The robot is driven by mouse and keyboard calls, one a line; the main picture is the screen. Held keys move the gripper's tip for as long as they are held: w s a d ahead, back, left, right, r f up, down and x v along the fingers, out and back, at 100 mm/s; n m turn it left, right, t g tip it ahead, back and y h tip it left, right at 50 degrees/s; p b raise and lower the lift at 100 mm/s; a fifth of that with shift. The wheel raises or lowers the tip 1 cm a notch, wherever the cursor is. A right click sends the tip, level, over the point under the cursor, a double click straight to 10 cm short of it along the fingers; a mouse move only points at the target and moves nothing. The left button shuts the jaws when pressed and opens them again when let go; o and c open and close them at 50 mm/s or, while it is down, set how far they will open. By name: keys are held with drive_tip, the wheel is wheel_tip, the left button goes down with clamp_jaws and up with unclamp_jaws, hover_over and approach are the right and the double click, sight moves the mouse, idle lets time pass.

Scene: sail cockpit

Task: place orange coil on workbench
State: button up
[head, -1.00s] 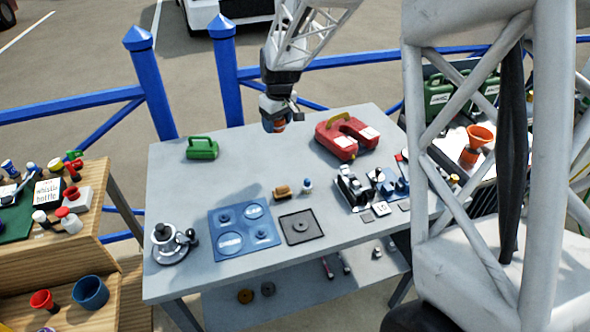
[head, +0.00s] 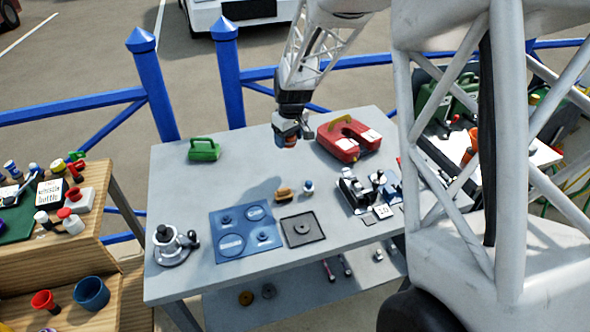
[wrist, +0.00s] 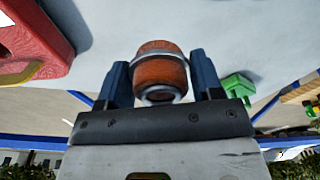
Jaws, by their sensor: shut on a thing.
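The orange coil (wrist: 160,70) is a short, orange-brown cylinder with pale bands. It sits between the two blue-grey fingers of my gripper (wrist: 161,82) in the wrist view, and the fingers are shut on it. In the head view my gripper (head: 290,134) hangs over the far part of the grey workbench (head: 230,182), with the coil mostly hidden there. The coil appears held above the bench top; its exact height is hard to tell.
A green case (head: 204,149) stands at the back left. A blue mat (head: 245,231), a dark square tray (head: 302,229) and small machines (head: 362,189) occupy the front. The left-middle bench top is clear.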

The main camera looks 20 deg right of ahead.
hover_over(288, 168)
drive_tip(key=shift+s+d+f, duration=0.1)
drive_tip(key=shift+f, duration=1.45)
drive_tip(key=shift+s+f, duration=0.1)
drive_tip(key=shift+f, duration=1.4)
drive_tip(key=shift+f, duration=1.9)
drive_tip(key=shift+f, duration=0.15)
drive_tip(key=o, duration=1)
drive_tip(key=shift+r, duration=0.2)
drive_tip(key=shift+s+d+r, duration=0.1)
drive_tip(key=shift+s+r, duration=0.15)
drive_tip(key=shift+r, duration=1.75)
drive_tip(key=shift+s+d+r, duration=0.1)
drive_tip(key=shift+s+r, duration=0.1)
drive_tip(key=shift+r, duration=1.75)
drive_tip(key=shift+s+d+r, duration=0.1)
drive_tip(key=shift+s+r, duration=0.15)
drive_tip(key=shift+r, duration=1.75)
